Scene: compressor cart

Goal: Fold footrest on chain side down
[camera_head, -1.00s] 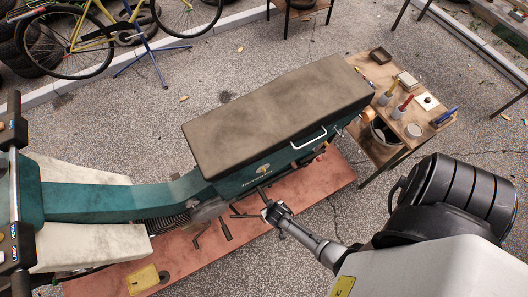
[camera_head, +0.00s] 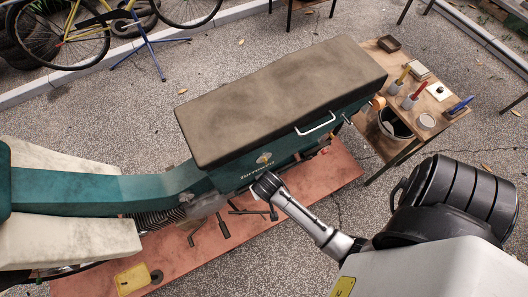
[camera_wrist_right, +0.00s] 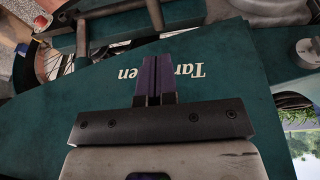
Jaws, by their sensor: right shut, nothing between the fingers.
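A teal motorcycle with a brown seat (camera_head: 280,95) stands in the middle of the head view. Several dark pegs and levers stick out low on its near side. One of them (camera_head: 224,228) looks like the footrest, but I cannot tell for certain. My right gripper (camera_head: 263,186) is at the teal side panel (camera_head: 225,177), under the lettering and above the pegs. In the right wrist view its fingers (camera_wrist_right: 161,78) are shut and empty in front of the panel; contact is unclear. Metal bars (camera_wrist_right: 82,42) show at upper left there. My left gripper is out of view.
The motorcycle stands over a reddish mat (camera_head: 320,180). A wooden table (camera_head: 440,105) with pots and tools is at the right. A chrome grab handle (camera_head: 316,125) juts from the seat's side. A yellow block (camera_head: 132,279) lies on the mat.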

